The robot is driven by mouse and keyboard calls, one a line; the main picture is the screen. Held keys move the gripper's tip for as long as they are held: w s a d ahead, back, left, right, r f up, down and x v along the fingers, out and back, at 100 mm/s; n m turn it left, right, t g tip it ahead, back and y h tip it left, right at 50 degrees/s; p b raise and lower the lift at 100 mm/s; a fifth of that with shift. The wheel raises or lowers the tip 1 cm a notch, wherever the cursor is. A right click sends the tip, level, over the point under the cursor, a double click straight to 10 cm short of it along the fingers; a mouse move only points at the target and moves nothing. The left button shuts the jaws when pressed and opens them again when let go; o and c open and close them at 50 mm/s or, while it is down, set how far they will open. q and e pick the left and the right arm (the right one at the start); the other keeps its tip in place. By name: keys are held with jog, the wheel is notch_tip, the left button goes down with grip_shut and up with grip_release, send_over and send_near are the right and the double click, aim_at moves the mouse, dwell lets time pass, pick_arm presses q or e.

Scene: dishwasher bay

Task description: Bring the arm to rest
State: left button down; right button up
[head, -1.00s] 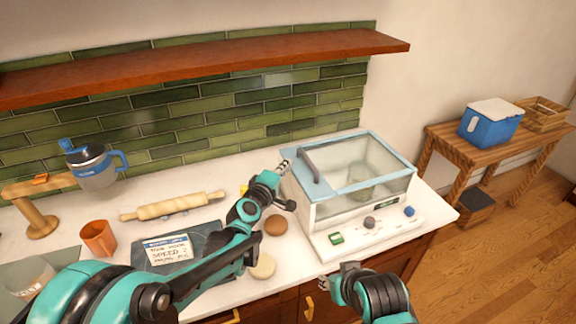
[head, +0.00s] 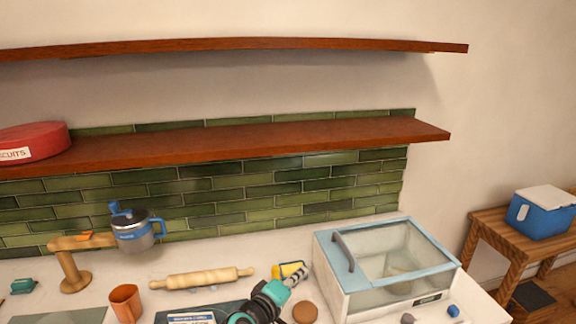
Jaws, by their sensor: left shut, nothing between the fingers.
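My left gripper (head: 294,276) shows at the bottom middle, over the counter between the rolling pin and the clear-lidded machine. Its fingers are shut and empty. Part of my left arm (head: 262,303) shows below it; the rest is cut off by the frame's lower edge. My right gripper is out of the picture.
The machine (head: 348,281) with a blue-framed lid stands right of the left gripper. A rolling pin (head: 200,279), orange cup (head: 126,303), yellow sponge (head: 286,270) and brown round item (head: 305,313) are on the counter. A wooden shelf (head: 250,138) runs above. A blue cooler (head: 541,212) is far right.

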pick_arm(q)
jog(key=s+a+f+m+g+y+b, duration=0.1)
jog(key=s+a+f+m+g+y, duration=0.2)
jog(key=s+a, duration=0.8)
jog(key=s+a+f+m+g+y+b, duration=0.2)
jog(key=s+a+f+m+g+y, duration=0.1)
jog(key=s+a+f, duration=0.5)
jog(key=s+a+m+y, duration=0.1)
jog(key=s+a+y, duration=0.1)
jog(key=s+a, duration=0.1)
jog(key=shift+s+f+m, duration=0.25)
jog(key=shift+s+m, duration=0.05)
jog(key=shift+s, duration=0.15)
